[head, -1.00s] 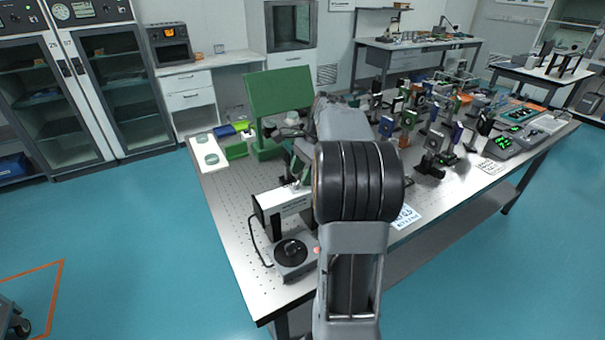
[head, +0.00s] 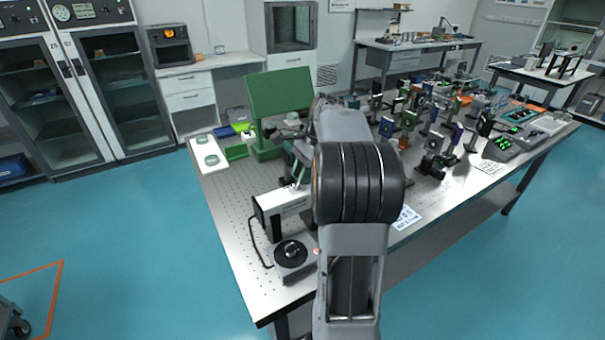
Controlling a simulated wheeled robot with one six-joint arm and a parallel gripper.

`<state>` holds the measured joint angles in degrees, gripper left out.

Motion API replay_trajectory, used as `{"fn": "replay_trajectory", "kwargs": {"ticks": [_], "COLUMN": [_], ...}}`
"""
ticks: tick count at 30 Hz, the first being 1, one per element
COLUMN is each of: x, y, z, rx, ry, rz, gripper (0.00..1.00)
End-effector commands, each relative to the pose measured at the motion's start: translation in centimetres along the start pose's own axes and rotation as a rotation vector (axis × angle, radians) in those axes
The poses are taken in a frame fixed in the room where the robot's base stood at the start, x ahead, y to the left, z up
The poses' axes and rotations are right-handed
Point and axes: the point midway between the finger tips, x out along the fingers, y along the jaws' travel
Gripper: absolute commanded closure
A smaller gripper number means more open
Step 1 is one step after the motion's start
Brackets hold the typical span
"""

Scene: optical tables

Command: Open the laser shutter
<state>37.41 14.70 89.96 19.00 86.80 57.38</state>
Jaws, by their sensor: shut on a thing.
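The laser housing (head: 286,207), a white and black box, stands at the near left part of the optical table (head: 235,231). My gripper (head: 297,184) is low over the top of this housing, at its back edge, and is shut on a small part there that looks like the shutter's lever. The fingertips are tiny in the head view, and my forearm and elbow cover the area to the right. The lever itself and how far the shutter stands open cannot be made out.
A grey box with a black knob (head: 291,251) stands in front of the laser housing, with a cable beside it. A green panel (head: 280,92) rises behind. Several optic mounts (head: 432,141) crowd the table's right half.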

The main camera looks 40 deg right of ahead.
Motion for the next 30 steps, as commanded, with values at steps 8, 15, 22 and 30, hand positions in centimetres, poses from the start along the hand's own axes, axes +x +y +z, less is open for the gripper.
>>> {"fn": "replay_trajectory", "kwargs": {"ticks": [8,15,22,30], "x": [-0.1,0.2,0.8,1.5], "y": [0.0,0.0,-0.1,-0.1], "z": [0.7,1.6,2.3,3.0], "rx": [-0.004,-0.007,-0.008,-0.006], "ry": [0.128,0.344,0.562,0.789], "rz": [0.000,-0.001,-0.003,-0.005], "gripper": [0.98,0.98,0.98,0.98]}}
